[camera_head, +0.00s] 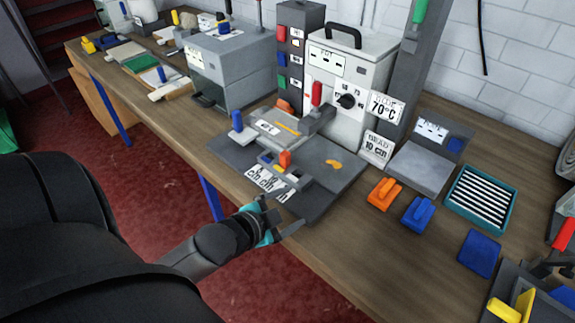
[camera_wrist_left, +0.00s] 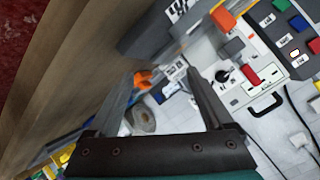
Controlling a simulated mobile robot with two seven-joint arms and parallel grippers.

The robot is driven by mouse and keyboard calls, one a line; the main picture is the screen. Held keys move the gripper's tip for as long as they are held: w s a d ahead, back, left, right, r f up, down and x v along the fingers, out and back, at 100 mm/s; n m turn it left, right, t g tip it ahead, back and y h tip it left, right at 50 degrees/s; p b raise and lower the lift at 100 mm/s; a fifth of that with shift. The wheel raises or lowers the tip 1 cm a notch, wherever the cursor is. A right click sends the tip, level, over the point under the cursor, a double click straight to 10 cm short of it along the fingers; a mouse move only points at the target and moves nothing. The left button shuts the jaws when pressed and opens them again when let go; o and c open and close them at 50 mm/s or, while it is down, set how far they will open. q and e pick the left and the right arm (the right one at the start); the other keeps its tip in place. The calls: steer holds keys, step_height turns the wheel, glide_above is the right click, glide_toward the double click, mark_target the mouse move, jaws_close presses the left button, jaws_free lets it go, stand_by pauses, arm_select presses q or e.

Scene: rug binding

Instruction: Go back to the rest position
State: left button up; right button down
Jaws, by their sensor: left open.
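My left gripper (camera_head: 275,215) is at the front edge of the wooden bench (camera_head: 335,249), beside the front of a dark grey fixture plate (camera_head: 322,197). Its two fingers are apart with nothing visible between them. The left wrist view also shows the open fingers of my left gripper (camera_wrist_left: 165,88), with the bench (camera_wrist_left: 75,75) at the left. My right gripper is not in view.
A white box with a dial (camera_head: 350,80) stands behind the plate. An orange block (camera_head: 383,193), a blue block (camera_head: 418,213) and a teal-rimmed tray (camera_head: 450,201) sit to the right. Bare bench lies in front of them. The red floor (camera_head: 160,170) is clear.

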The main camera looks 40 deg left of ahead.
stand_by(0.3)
arm_select(q)
steer(key=s+d+n+g, duration=0.6)
steer(key=s+d+g, duration=0.35)
steer(key=s, duration=0.35)
steer(key=s+f+b, duration=0.3)
steer(key=f+b, duration=0.2)
steer(key=f, duration=2.4)
steer(key=s+a+f+g+b, duration=0.1)
steer(key=s+f+b, duration=0.3)
steer(key=s+f, duration=1.1)
steer(key=shift+a+f+g, duration=0.35)
steer(key=shift+a+f, duration=0.45)
steer(key=shift+f, duration=0.15)
steer(key=shift+s, duration=0.1)
